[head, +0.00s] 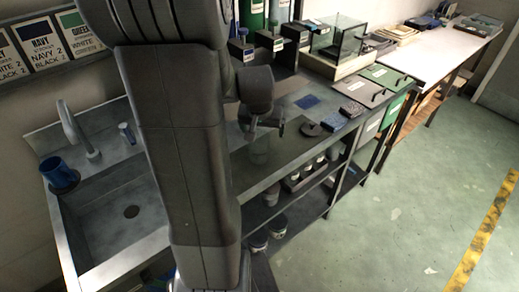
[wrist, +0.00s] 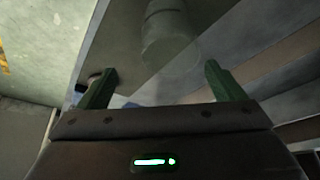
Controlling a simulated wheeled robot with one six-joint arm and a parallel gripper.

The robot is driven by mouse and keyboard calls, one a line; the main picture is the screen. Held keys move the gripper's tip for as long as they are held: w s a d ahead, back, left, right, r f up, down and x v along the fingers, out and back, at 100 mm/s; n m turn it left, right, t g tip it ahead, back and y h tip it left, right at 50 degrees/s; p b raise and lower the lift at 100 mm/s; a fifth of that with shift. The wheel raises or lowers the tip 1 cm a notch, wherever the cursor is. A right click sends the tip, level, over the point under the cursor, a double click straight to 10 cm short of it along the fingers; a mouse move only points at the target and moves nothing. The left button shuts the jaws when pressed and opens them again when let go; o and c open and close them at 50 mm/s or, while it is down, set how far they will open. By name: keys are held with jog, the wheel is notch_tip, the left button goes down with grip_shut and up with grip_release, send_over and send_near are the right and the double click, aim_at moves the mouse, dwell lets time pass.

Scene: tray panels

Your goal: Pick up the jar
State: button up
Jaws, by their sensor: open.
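A clear glass jar (head: 260,150) stands on the grey bench just below my gripper (head: 263,131) in the head view. In the wrist view the jar (wrist: 168,38) appears as a pale, see-through cylinder beyond the fingertips. My gripper (wrist: 160,84) is open, with its two green fingers spread and nothing between them. The jar lies ahead of the gap between the fingers and looks apart from them. The jar's top is partly hidden by my gripper in the head view.
A dark round disc (head: 312,129) lies right of the jar. A blue square (head: 307,102) and a speckled block (head: 351,109) lie farther back. A sink (head: 125,215) with a tap is at left. Below the bench, a shelf holds a rack (head: 305,178) of small jars.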

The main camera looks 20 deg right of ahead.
aim_at(259, 138)
jog(key=shift+w+a+f, duration=0.2)
jog(key=shift+w+f, duration=0.15)
jog(key=shift+f, duration=0.25)
jog(key=x, duration=0.4)
jog(key=shift+a+f, duration=0.1)
jog(key=shift+a, duration=0.3)
jog(key=shift+w+d+f+p, duration=0.2)
jog(key=shift+f+p, duration=0.1)
jog(key=shift+f, duration=0.25)
jog(key=shift+a, duration=0.1)
jog(key=c, duration=1.2)
jog(key=shift+c, duration=0.2)
jog(key=shift+r, duration=0.15)
